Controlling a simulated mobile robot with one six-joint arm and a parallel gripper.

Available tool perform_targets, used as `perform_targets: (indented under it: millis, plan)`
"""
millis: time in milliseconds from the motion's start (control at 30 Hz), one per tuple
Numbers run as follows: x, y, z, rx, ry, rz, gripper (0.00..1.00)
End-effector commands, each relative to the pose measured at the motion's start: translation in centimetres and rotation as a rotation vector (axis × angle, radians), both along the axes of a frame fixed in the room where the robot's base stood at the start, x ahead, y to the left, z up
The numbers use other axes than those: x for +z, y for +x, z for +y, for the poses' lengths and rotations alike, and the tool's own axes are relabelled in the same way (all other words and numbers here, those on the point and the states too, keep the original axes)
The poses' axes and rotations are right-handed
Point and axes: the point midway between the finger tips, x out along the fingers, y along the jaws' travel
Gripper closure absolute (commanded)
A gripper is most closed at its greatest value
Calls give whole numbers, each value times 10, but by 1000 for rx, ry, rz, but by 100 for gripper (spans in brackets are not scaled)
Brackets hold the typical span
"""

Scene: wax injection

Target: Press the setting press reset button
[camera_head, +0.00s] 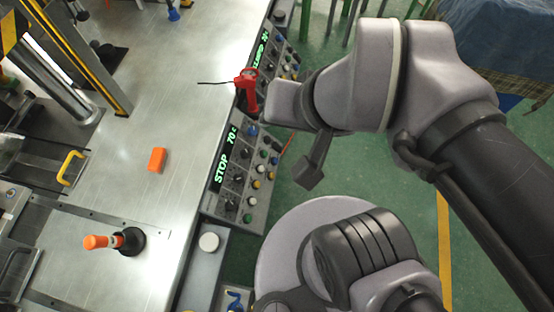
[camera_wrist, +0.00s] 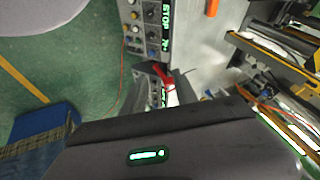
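A grey control panel (camera_head: 262,172) with a green "STOP 70 C" display runs along the front edge of the metal table. It carries coloured buttons and black knobs, and also shows at the top of the wrist view (camera_wrist: 134,42). A second panel (camera_head: 278,62) with a green display lies farther off. I cannot tell which button is the setting press reset button. My gripper (camera_wrist: 162,84) is over the panel strip, its fingers apart, with a red hand tool (camera_wrist: 168,81) showing between and beyond them. Contact cannot be told. In the head view my arm hides most of the gripper.
The red hand tool (camera_head: 248,92) stands at the table edge between the displays. An orange block (camera_head: 156,160) and an orange-handled tool (camera_head: 112,241) are on the metal table (camera_head: 170,95). Green floor (camera_head: 330,195) is open beside the panels.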

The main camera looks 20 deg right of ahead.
Motion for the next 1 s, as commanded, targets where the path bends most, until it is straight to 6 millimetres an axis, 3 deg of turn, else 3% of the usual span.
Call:
perform_targets:
  millis: [33, 167, 1000]
  plan:
    - [0, 0, 0, 0, 0, 0, 77]
    - [0, 0, 0, 0, 0, 0, 100]
    - [0, 0, 0, 0, 0, 0, 100]
